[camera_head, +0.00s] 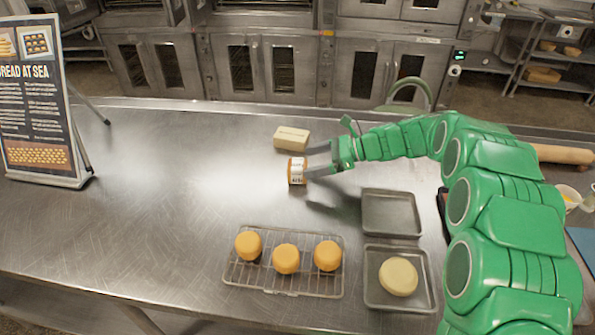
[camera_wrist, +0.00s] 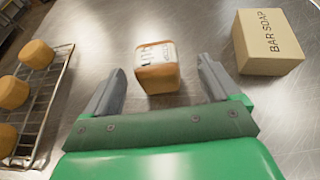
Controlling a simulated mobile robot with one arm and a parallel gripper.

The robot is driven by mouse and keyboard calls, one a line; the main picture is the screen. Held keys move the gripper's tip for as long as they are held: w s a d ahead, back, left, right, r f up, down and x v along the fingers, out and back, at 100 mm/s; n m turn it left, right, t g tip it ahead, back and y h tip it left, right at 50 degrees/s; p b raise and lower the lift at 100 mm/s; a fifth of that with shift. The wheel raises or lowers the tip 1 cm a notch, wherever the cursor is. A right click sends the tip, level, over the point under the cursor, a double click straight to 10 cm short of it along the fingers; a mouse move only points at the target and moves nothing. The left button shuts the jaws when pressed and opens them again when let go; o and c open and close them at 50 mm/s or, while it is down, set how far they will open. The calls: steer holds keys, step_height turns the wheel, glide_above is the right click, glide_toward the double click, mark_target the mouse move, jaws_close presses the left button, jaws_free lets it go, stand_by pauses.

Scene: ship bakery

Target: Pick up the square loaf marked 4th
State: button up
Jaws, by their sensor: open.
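A small square loaf (camera_head: 297,171) with brown crust and a white printed label stands on the steel table, left of my gripper. It also shows in the wrist view (camera_wrist: 157,72), where the print on its label is too small to read surely. My gripper (camera_head: 311,161) is open and low over the table. In the wrist view its two grey fingers (camera_wrist: 160,70) lie on either side of the loaf's near part, with gaps at both sides. The loaf is not gripped.
A cream box marked BAR SOAP (camera_wrist: 267,45) stands close beside the right finger, also at the head view's centre (camera_head: 291,139). A wire rack (camera_head: 265,280) holds 3 round buns. Two metal trays lie nearby, one empty (camera_head: 391,214), one with a pale round (camera_head: 398,277).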

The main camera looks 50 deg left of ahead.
mark_target(292, 166)
steer(key=shift+s+x, duration=0.2)
steer(key=shift+x, duration=3.2)
steer(key=shift+d+r, duration=0.15)
steer(key=c, duration=1.1)
steer(key=shift+o, duration=0.2)
steer(key=shift+r, duration=0.1)
